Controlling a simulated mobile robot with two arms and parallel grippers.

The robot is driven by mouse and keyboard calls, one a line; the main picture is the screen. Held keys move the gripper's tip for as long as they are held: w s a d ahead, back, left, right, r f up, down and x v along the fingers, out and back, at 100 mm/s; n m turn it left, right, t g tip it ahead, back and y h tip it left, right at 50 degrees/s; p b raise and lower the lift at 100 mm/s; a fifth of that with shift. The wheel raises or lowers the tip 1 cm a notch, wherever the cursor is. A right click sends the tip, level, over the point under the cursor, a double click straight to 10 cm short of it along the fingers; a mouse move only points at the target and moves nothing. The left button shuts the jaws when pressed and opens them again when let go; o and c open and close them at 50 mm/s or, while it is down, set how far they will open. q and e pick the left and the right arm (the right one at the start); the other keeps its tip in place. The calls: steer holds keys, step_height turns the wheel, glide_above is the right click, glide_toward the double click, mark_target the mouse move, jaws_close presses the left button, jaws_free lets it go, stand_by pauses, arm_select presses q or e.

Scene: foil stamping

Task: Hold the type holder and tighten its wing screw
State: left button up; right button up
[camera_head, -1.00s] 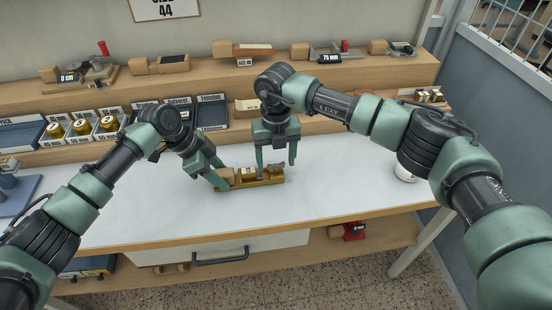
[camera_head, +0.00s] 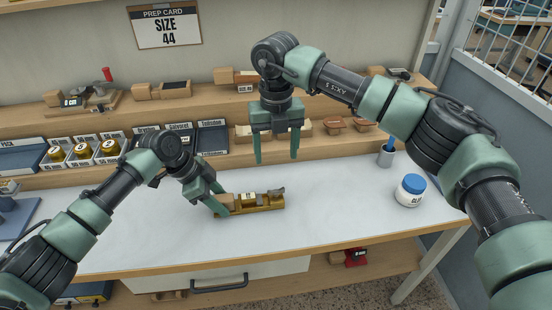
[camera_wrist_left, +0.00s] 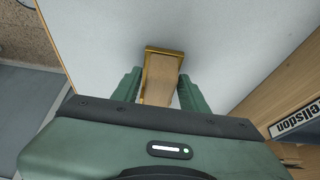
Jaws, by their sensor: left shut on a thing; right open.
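The type holder (camera_head: 262,208), a brass tray with a wooden handle (camera_head: 227,199) at its left end, lies on the white table. A small pale block (camera_head: 248,196) sits in it. The grey wing screw (camera_head: 277,190) is at its right end; how tight it is cannot be told. My left gripper (camera_head: 220,205) is shut on the wooden handle. In the left wrist view its fingers flank the handle (camera_wrist_left: 160,80). My right gripper (camera_head: 276,159) is open and empty, pointing down above and behind the holder's right half, clear of it.
Wooden shelves with trays and tools (camera_head: 182,137) run along the back.

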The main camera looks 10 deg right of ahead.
arm_select(q)
steer(key=o, duration=1.5)
steer(key=shift+c, duration=0.2)
steer(key=shift+r, duration=0.1)
steer(key=v, duration=1.2)
